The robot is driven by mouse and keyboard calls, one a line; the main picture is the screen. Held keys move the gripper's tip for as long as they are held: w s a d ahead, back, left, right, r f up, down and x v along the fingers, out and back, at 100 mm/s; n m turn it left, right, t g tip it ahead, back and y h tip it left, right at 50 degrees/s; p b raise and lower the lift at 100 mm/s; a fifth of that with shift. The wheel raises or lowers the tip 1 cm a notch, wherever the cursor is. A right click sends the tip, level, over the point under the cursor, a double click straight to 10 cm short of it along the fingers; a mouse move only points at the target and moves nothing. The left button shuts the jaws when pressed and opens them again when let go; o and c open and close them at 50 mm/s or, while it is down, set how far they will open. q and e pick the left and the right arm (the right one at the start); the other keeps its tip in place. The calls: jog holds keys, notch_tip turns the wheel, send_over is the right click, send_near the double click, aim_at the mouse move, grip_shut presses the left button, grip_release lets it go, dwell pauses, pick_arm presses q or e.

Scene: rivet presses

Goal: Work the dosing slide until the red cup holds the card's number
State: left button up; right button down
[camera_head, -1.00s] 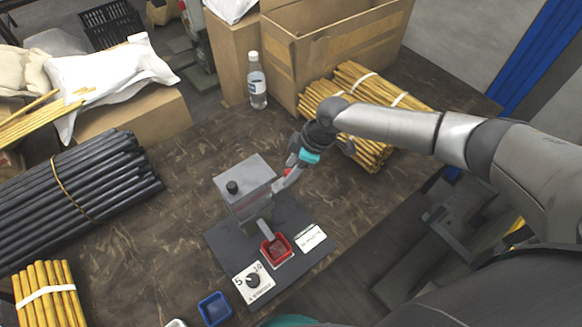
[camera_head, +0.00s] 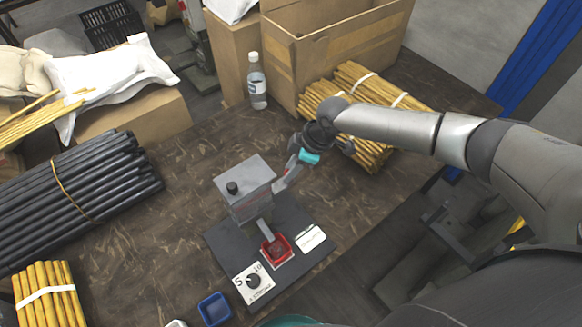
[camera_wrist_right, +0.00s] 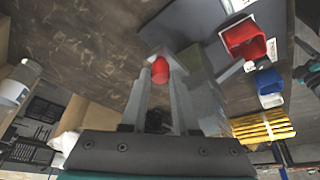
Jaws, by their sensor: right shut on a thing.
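The dosing device is a grey box (camera_head: 246,190) with a dark knob on top and a chute at its front, standing on a dark plate (camera_head: 225,245). The red cup (camera_head: 276,250) sits under the chute; it also shows in the wrist view (camera_wrist_right: 243,38). I cannot tell how much it holds. A white card (camera_head: 311,238) lies right of the cup, its print too small to read. My right gripper (camera_head: 283,181) is at the box's right side. In the wrist view, its fingers are shut on a red slide knob (camera_wrist_right: 160,70). My left gripper is out of view.
A bottle (camera_head: 257,80), a cardboard box (camera_head: 335,50) and yellow rods (camera_head: 370,90) stand behind. Black tubes (camera_head: 75,195) lie left. The table between tubes and device is clear.

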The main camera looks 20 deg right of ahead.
aim_at(279, 188)
dwell(0.8)
jog(key=a+p, duration=0.1)
jog(key=s+a+p, duration=0.1)
jog(key=a, duration=0.1)
jog(key=shift+s+r, duration=0.1)
jog(key=shift+s+a, duration=0.1)
jog(key=shift+a, duration=0.3)
jog(key=c, duration=0.7)
grip_release()
jog(key=shift+o, duration=0.2)
jog(key=shift+d, duration=0.1)
